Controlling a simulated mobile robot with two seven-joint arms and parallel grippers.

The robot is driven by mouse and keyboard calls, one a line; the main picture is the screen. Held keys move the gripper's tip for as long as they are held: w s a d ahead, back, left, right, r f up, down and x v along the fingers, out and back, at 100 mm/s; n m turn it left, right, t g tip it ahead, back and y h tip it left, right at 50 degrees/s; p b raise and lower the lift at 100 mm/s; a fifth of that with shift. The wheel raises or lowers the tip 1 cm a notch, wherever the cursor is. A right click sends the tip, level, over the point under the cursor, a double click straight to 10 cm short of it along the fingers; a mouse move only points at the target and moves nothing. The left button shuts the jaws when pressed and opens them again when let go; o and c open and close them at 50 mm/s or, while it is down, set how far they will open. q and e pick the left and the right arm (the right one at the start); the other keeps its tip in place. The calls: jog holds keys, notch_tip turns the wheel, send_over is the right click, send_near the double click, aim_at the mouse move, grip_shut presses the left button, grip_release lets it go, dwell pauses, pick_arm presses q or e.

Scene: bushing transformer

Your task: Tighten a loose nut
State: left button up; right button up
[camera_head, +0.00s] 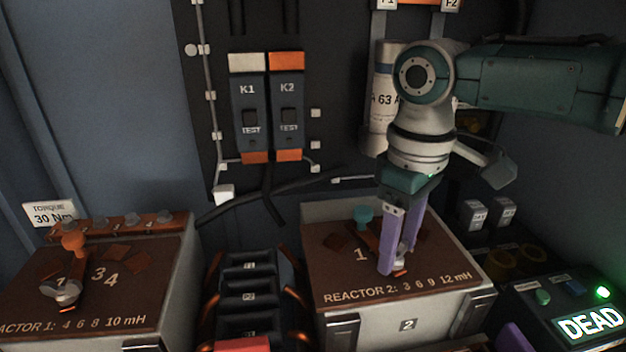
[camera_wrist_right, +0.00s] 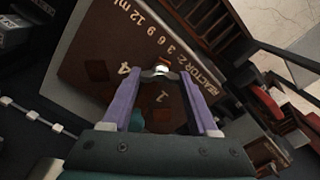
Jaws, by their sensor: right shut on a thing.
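Reactor 2 (camera_head: 335,295) is a grey box with a brown top, marked "3 6 9 12 mH"; its top also shows in the right wrist view (camera_wrist_right: 95,55). A silver nut (camera_wrist_right: 160,72) is between the purple fingertips of my right gripper (camera_head: 393,262). The gripper points down onto the reactor top and is shut on the nut; the fingers partly hide it in the head view. A teal knob (camera_head: 363,217) stands just left of the gripper. Reactor 1 (camera_head: 140,295) on the left carries an orange knob (camera_head: 73,243) and a silver nut (camera_head: 65,292).
A dark terminal block (camera_head: 248,290) stands between the reactors. Modules K1 (camera_head: 250,115) and K2 (camera_head: 287,115) hang on the back panel. A white cylinder (camera_head: 383,110) is behind my right arm. A panel with a lit "DEAD" sign (camera_head: 590,323) is at lower right. A "TORQUE 30 Nm" sign (camera_head: 50,214) stands left.

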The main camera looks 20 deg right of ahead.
jog(key=m+p, duration=0.3)
jog(key=shift+a+r, duration=0.1)
jog(key=shift+r, duration=0.1)
pick_arm(q)
notch_tip(320, 180, up, 6)
jog(key=p, duration=0.2)
jog(key=shift+r, duration=0.15)
pick_arm(e)
jog(key=shift+f+m, duration=0.15)
jog(key=shift+m, duration=1.55)
jog(key=o, duration=1.4)
pick_arm(q)
notch_tip(320, 180, up, 4)
jog(key=p, duration=0.3)
jog(key=shift+d+f+p, duration=0.1)
jog(key=shift+f+p, duration=0.1)
jog(key=shift+p, duration=0.15)
pick_arm(e)
notch_tip(320, 180, up, 10)
jog(key=shift+f, duration=0.1)
